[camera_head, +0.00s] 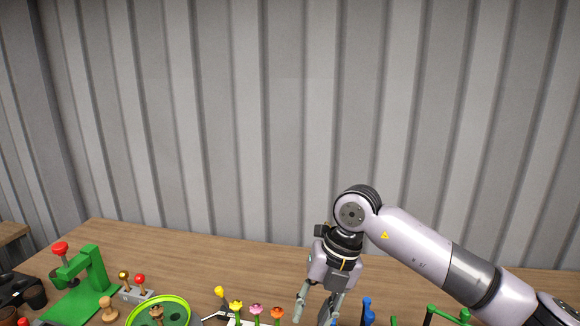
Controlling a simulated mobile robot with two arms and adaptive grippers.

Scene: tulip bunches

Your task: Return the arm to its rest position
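My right arm comes in from the right, and its gripper (314,309) points down over the wooden table (190,250). Its two fingers are apart, with nothing seen between them; the lowest part of the tips is close to the bottom edge of the view. Just left of it stand flower heads in a row: yellow ones (236,306), a pink one (257,310) and an orange one (277,313). Their lower parts are cut off by the frame. My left gripper is not in view.
A green press-like stand (92,268) with a red knob is at the left. A green-rimmed round dish (180,300) is at the lower left. Blue (367,308) and green (440,314) items stand right of the gripper. A corrugated grey wall (230,120) rises behind the table.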

